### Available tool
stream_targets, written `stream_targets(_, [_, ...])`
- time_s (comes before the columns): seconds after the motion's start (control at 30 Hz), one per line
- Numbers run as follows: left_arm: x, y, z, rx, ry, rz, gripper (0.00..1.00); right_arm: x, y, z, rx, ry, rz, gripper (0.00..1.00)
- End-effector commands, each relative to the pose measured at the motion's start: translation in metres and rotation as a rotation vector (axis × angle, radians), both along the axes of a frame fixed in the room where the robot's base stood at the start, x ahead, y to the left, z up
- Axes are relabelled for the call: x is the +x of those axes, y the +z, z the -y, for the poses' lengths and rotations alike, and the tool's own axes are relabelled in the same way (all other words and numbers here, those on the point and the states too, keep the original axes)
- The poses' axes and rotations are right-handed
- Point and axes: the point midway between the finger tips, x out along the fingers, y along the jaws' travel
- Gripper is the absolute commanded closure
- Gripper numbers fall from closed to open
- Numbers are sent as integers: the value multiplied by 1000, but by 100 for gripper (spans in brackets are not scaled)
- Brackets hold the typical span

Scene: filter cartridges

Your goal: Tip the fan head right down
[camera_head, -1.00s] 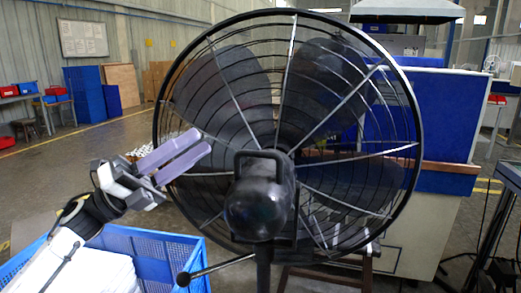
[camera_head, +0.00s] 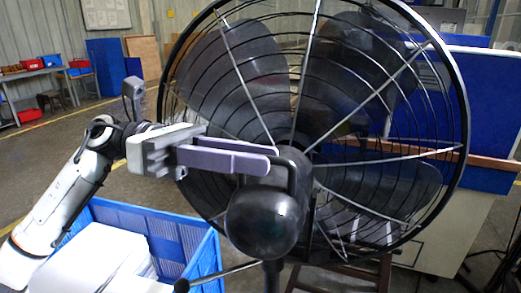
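The black fan head (camera_head: 262,222) faces away, its round motor housing towards me and its wire cage (camera_head: 462,140) behind, roughly upright. An arched handle (camera_head: 306,178) stands on the back of the housing. My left gripper (camera_head: 272,157) reaches in from the left, its two purple-grey fingers pointing right, with their tips at the handle's upper left. The fingers look apart, one above and behind the other. They hide part of the handle, so I cannot tell whether they touch it or have it between them. My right gripper is out of view.
A blue crate (camera_head: 213,250) with white blocks (camera_head: 100,262) stands at lower left, below my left arm. A thin rod (camera_head: 225,272) sticks out left from the fan's stand over the crate's edge. Blue panels and a bench stand behind the fan at right.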

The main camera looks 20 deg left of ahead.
Motion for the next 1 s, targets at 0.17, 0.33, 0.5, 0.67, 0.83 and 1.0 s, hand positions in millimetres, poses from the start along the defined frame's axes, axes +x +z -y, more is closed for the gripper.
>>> stream_targets(0.17, [1,1,14,-1,-1,0,72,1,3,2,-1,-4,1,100])
stream_targets(0.33, [1,0,16,-2,1,0,72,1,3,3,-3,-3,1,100])
stream_targets(0.5, [1,0,16,-2,1,-1,80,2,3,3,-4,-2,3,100])
stream_targets(0.67, [1,0,15,-1,0,-1,100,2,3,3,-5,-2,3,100])
stream_targets(0.83, [1,1,15,-1,-1,-3,100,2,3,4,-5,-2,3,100])
stream_targets(1.0, [14,12,15,-8,1,-133,100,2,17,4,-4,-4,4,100])
